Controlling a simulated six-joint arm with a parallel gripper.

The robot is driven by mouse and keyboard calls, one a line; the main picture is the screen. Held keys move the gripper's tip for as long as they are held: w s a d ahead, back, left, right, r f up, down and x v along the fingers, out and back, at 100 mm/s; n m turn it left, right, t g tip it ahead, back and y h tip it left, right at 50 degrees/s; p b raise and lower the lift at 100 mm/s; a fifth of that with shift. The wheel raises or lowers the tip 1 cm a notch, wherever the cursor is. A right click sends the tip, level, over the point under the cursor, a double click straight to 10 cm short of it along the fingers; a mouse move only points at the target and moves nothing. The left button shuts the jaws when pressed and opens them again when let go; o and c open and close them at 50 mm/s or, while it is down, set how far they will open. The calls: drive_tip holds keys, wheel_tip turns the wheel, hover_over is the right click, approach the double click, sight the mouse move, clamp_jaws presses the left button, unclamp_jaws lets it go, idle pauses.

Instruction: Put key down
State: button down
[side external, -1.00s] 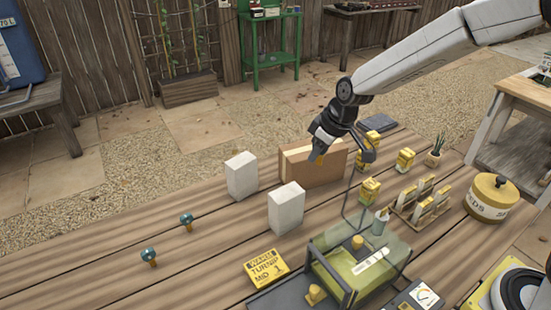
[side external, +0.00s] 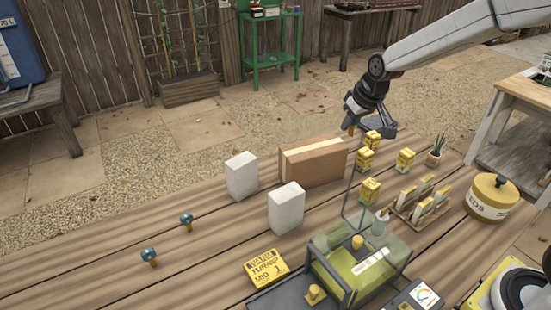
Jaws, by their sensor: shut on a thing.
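My gripper (side external: 368,122) is above the back part of the plank table, behind and right of the brown box. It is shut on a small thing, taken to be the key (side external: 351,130). Only a yellow-orange bit of it shows at the left side of the jaws; the rest is hidden by the fingers. It looks held clear of the table.
The brown box (side external: 318,163) and two white blocks (side external: 241,176) (side external: 286,209) stand mid-table. Several yellow blocks (side external: 405,159) stand below and right of the gripper. A clear-sided case (side external: 358,262) is in front. Two teal-headed pegs (side external: 186,221) (side external: 148,256) stand left, with bare planks around.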

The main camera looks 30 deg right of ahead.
drive_tip(key=w+f, duration=0.2)
drive_tip(key=w, duration=0.1)
drive_tip(key=w+f, duration=0.3)
drive_tip(key=w, duration=0.1)
drive_tip(key=w+f, duration=0.2)
drive_tip(key=w, duration=0.2)
drive_tip(key=shift+d+f, duration=0.25)
drive_tip(key=shift+d, duration=0.05)
drive_tip(key=shift+w+f, duration=0.6)
drive_tip(key=shift+f, duration=0.05)
drive_tip(key=shift+w+f, duration=0.25)
drive_tip(key=shift+f, duration=1.6)
drive_tip(key=shift+f, duration=0.1)
